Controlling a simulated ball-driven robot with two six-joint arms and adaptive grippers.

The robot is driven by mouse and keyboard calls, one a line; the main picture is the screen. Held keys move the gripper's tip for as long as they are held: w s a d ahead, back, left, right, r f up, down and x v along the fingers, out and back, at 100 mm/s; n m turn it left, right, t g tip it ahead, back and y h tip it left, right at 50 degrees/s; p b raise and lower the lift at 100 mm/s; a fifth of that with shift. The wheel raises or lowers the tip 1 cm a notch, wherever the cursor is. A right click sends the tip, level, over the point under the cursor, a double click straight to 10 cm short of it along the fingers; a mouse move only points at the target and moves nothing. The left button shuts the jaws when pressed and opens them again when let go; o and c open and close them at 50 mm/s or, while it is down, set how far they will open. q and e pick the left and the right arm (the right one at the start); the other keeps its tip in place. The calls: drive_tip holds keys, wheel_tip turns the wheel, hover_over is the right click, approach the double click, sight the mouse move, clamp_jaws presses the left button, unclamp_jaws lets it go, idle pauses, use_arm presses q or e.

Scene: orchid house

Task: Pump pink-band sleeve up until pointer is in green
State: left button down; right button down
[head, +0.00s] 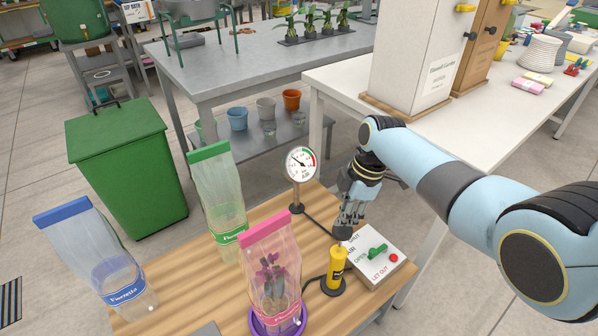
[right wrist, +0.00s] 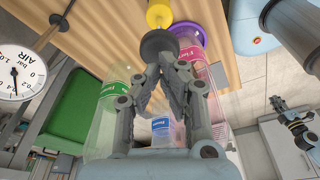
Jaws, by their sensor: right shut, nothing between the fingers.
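The pink-band sleeve (head: 268,262) is clear, holds a dark pink orchid and stands upright on a purple base (head: 262,326). The gauge (head: 300,163) stands behind it; its pointer leans to the upper left, outside the green arc on the upper right. The yellow pump (head: 337,268) stands right of the sleeve. My right gripper (head: 344,230) points down at the pump's top; its fingers are closed together, empty, at the black pump knob (right wrist: 158,43). Whether they touch it is unclear. My left gripper (right wrist: 296,126) shows small in the right wrist view, its fingers unclear.
A control box (head: 378,258) with a green lever and red button sits right of the pump. A green-band sleeve (head: 217,190) and a blue-band sleeve (head: 95,255) stand to the left. A green bin (head: 120,165) is beyond the wooden bench. Black hoses lie near the gauge and pump.

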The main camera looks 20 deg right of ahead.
sight(342, 238)
drive_tip(key=shift+f, duration=0.15)
drive_tip(key=shift+f+b, duration=3.15)
drive_tip(key=shift+f, duration=0.6)
wheel_tip(342, 238, up, 8)
drive_tip(key=p, duration=0.7)
drive_tip(key=shift+p, duration=0.4)
drive_tip(key=shift+f, duration=0.15)
drive_tip(key=shift+f+b, duration=3.55)
drive_tip(key=shift+f, duration=0.45)
wheel_tip(342, 238, up, 8)
drive_tip(key=p, duration=0.8)
drive_tip(key=shift+r, duration=0.15)
drive_tip(key=shift+f, duration=0.25)
